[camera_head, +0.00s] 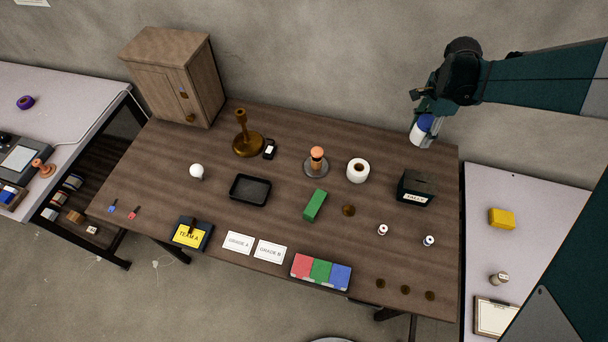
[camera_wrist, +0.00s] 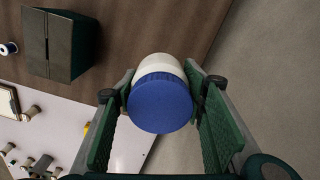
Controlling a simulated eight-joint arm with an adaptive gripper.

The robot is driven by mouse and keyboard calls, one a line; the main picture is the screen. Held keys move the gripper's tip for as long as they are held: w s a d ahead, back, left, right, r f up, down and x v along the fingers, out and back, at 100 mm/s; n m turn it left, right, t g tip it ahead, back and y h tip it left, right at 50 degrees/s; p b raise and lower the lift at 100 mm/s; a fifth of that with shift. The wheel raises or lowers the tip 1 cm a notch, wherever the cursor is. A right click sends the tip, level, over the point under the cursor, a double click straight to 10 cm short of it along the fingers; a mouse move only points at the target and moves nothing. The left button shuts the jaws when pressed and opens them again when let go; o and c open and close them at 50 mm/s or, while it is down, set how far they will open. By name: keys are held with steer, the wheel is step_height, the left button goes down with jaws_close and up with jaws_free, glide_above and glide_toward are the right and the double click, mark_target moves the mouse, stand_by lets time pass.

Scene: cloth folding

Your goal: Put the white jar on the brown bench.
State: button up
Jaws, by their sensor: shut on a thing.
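The white jar (camera_head: 417,137) has a blue lid and is at the back right of the brown bench (camera_head: 290,208). My gripper (camera_head: 429,122) is shut on it. In the wrist view the white jar (camera_wrist: 158,66) sits between the two green finger pads of my gripper (camera_wrist: 161,100), its blue lid facing the camera. Part of the brown bench (camera_wrist: 150,30) shows behind the jar in the wrist view. Whether the jar's base touches the bench or hangs above it, I cannot tell.
A dark slotted box (camera_head: 416,188) stands in front of the jar, with a white roll (camera_head: 357,170) to its left. A wooden cabinet (camera_head: 175,75) is at the back left. A pale table (camera_head: 520,250) adjoins on the right. The bench's back edge is near the wall.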

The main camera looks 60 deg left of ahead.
steer(key=s+a+r+n, duration=0.2)
steer(key=s+a+n, duration=0.2)
steer(key=s+a, duration=1.1)
steer(key=a+p, duration=0.1)
steer(key=a, duration=0.2)
steer(key=shift+s+a, duration=0.35)
steer(key=shift+f, duration=0.2)
glide_above(347, 135)
steer(key=shift+w+f+b, duration=0.1)
steer(key=shift+f+b, duration=0.3)
steer(key=shift+f, duration=2.6)
steer(key=shift+f, duration=1.85)
steer(key=shift+f+b, duration=0.15)
steer(key=shift+b, duration=0.2)
steer(key=o, duration=1.1)
